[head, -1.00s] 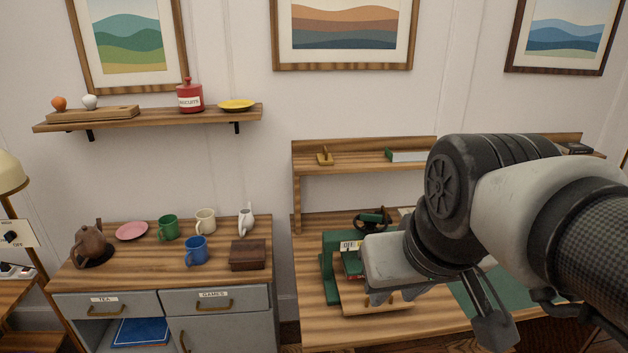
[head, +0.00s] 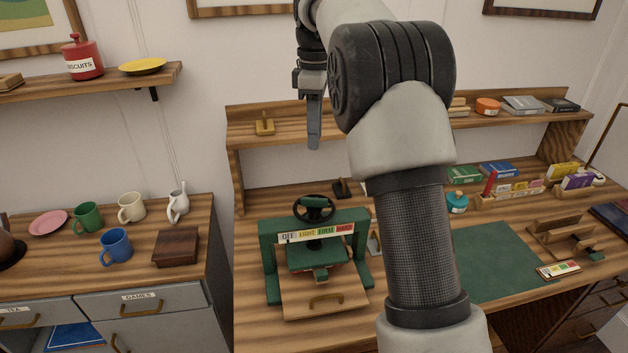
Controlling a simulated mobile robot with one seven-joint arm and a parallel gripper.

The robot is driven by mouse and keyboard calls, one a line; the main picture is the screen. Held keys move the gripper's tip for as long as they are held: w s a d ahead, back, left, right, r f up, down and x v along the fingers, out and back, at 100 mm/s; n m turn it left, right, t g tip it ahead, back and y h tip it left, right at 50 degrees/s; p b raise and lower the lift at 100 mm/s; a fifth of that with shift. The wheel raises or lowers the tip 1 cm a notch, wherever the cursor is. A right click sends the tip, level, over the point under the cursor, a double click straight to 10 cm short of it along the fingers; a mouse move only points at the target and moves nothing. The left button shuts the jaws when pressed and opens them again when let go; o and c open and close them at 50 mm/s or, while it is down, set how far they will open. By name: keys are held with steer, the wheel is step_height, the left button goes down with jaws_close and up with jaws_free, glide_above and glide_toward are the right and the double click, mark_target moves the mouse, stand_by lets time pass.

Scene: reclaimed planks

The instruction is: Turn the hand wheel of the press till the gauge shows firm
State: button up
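The green press (head: 269,262) stands on the wooden desk, left of my arm. Its dark hand wheel (head: 299,213) sits on top, with a green grip across it. The gauge (head: 315,233) is a strip on the front crossbar, marked OFF, LIGHT, FIRM and HARD; its reading is too small to tell. A green plate sits under the crossbar, above a wooden board (head: 325,303) with a brass handle. My gripper (head: 313,146) points down, high above the wheel in the picture and apart from it. It shows edge-on, so its opening is hidden.
A raised shelf (head: 285,128) runs along the back of the desk, holding a small brass item (head: 265,124). A green mat (head: 490,262) lies right of my arm. A side cabinet with mugs and a wooden box (head: 176,247) stands left.

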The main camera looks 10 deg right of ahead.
mark_target(314, 198)
step_height(314, 198, down, 18)
steer(key=shift+w+r+b, duration=0.15)
steer(key=shift+b, duration=0.85)
jaws_close()
